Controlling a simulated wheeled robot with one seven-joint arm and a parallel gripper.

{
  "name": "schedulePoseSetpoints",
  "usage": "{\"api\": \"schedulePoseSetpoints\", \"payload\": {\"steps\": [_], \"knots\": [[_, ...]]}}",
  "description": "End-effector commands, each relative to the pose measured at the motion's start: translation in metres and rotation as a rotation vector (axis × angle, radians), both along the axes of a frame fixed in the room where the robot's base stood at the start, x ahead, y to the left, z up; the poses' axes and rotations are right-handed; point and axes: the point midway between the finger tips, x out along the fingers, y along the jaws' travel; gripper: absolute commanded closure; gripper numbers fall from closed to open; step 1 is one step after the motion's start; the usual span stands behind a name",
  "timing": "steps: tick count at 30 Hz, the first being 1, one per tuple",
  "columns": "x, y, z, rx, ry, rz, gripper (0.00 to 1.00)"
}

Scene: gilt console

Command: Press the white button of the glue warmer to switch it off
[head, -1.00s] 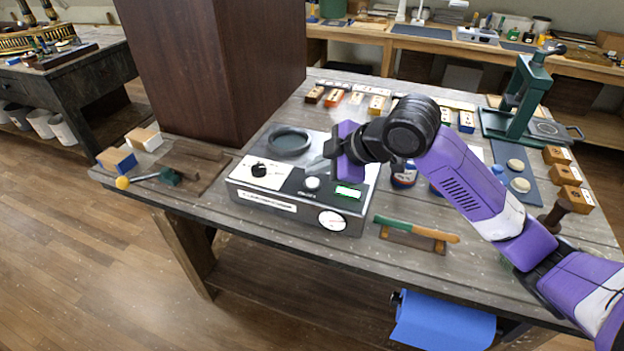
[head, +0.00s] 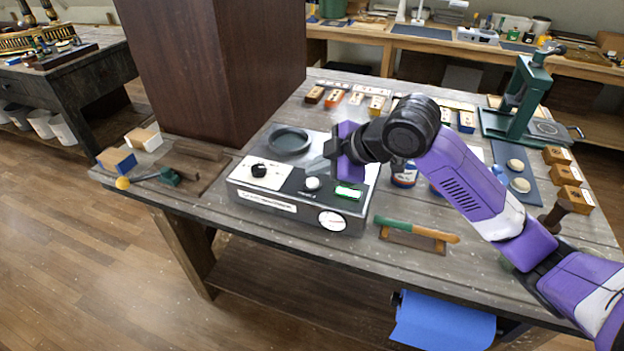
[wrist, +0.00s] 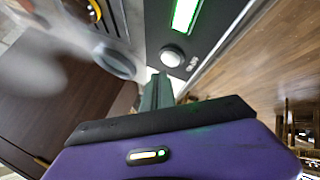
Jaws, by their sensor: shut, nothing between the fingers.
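The glue warmer (head: 300,212) is a grey metal box near the front edge of the workbench. Its round white button (head: 312,183) sits on the dark top panel, left of a lit green display (head: 349,192). My gripper (head: 319,164) is shut and empty, its fingers pointing left above the warmer, just behind the button in the head view. In the wrist view the white button (wrist: 172,56) shows just beyond the fingertips (wrist: 160,88), apart from them in the picture. The green display (wrist: 186,14) is lit there too. I cannot tell the exact height of the fingertips over the panel.
A tall brown cabinet (head: 215,70) stands behind left.

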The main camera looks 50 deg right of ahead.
Motion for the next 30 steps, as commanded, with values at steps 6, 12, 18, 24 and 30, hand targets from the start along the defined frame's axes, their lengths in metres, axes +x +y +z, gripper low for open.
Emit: {"api": "schedulePoseSetpoints", "payload": {"steps": [6, 12, 18, 24, 30], "knots": [[0.0, 0.0, 0.0, 0.0, 0.0, 0.0, 1.0], [0.0, 0.0001, -0.0013, 0.0, 0.0, 0.0, 1.0], [0.0, 0.0001, -0.0074, 0.0, 0.0, 0.0, 1.0], [0.0, 0.0001, -0.0093, 0.0, 0.0, 0.0, 1.0], [-0.0001, 0.0001, -0.0087, 0.0, 0.0, 0.0, 1.0]]}}
